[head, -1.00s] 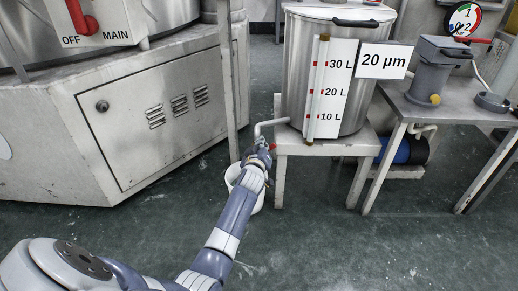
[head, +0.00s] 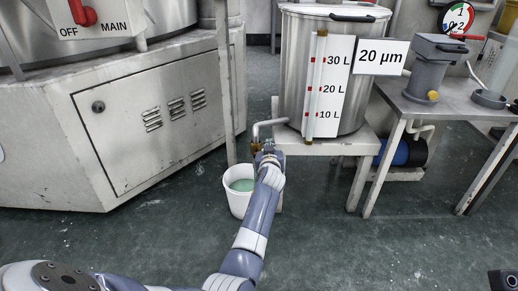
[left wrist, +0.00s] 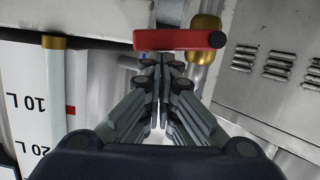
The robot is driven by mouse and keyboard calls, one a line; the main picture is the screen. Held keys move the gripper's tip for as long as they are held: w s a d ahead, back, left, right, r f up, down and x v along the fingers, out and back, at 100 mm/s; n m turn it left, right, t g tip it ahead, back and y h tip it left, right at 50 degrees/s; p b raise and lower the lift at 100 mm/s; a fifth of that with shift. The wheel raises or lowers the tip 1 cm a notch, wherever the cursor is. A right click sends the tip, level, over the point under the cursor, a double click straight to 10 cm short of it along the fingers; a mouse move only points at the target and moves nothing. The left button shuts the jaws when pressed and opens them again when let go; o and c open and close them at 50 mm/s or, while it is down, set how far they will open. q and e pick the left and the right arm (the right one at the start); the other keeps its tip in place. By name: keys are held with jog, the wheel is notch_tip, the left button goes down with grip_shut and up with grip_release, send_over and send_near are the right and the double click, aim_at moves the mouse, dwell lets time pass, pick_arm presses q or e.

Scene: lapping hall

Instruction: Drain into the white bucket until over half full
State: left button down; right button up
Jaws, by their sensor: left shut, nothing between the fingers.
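The white bucket (head: 236,205) stands upright on the floor below the drain pipe (head: 268,123). Pale green liquid (head: 243,185) shows inside it, its surface below the rim; the exact level is hard to judge. The steel tank (head: 298,60) has a bent drain pipe with a brass valve (left wrist: 205,45). The red valve lever (left wrist: 180,40) lies crosswise in the left wrist view. My left gripper (head: 266,150) is shut and empty beside the valve; in the left wrist view its fingertips (left wrist: 160,62) are just below the lever. I cannot make out a stream. My right gripper is not in view.
The tank stands on a low steel stand (head: 330,146) with a level scale (head: 328,85) on its front. A grey machine cabinet (head: 150,125) is at left. A bench (head: 450,105) with a grey pump unit is at right. The floor in front is clear.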

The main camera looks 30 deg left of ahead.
pick_arm(q)
jog(key=shift+w+d+f+m+b, duration=0.15)
jog(key=shift+d+f+m+b, duration=0.1)
jog(key=shift+f+m+b, duration=0.2)
jog(key=shift+r, duration=0.1)
dwell(0.4)
